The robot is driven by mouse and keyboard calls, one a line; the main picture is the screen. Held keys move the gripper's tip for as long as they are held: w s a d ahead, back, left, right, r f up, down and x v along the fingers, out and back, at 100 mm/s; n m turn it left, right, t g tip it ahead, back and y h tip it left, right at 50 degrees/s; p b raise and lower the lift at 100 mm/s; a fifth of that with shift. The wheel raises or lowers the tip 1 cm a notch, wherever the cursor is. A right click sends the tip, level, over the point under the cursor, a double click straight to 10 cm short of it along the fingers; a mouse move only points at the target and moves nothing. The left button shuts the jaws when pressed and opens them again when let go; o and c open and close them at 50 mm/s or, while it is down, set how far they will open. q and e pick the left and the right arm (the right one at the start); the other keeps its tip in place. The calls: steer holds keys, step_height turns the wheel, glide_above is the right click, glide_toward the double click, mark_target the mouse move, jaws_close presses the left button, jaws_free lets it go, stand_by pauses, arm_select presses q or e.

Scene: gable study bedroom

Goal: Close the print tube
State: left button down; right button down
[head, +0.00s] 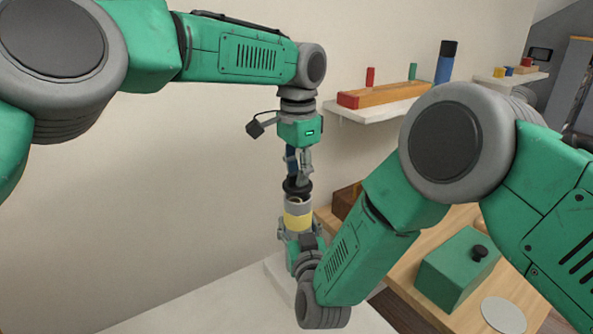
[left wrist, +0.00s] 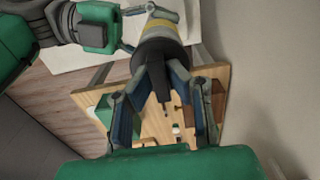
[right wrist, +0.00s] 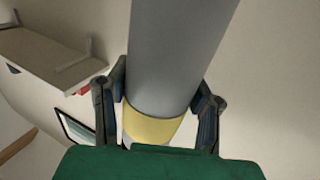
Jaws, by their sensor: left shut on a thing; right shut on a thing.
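The print tube (head: 298,221) is grey with a yellow band and stands roughly upright; it fills the right wrist view (right wrist: 178,50). My right gripper (head: 297,240) is shut around it below the band, with a finger on each side in the right wrist view (right wrist: 160,108). The black cap (head: 297,187) is just above the tube's upper end, roughly in line with it. My left gripper (head: 299,168) is above and shut on the cap. The left wrist view shows the dark cap between its fingers (left wrist: 158,85). I cannot tell whether cap and rim touch.
A wooden table (head: 405,283) at lower right bears a green box (head: 455,270) with a black knob and a pale round disc (head: 504,315). The wall is close behind the tube.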

arm_select(q)
steer(key=shift+f, duration=0.5)
arm_select(e)
steer(key=shift+s+f, duration=0.2)
steer(key=shift+f, duration=0.1)
arm_select(q)
steer(key=shift+f, duration=0.6)
arm_select(e)
steer(key=shift+a, duration=0.1)
arm_select(q)
steer(key=c, duration=1.5)
jaws_free()
steer(key=shift+o, duration=0.2)
steer(key=r, duration=1.2)
steer(key=shift+w, duration=0.3)
arm_select(e)
steer(key=c, duration=0.7)
jaws_free()
arm_select(q)
steer(key=shift+s+d, duration=0.1)
steer(key=shift+s, duration=0.05)
arm_select(e)
steer(key=shift+r, duration=0.2)
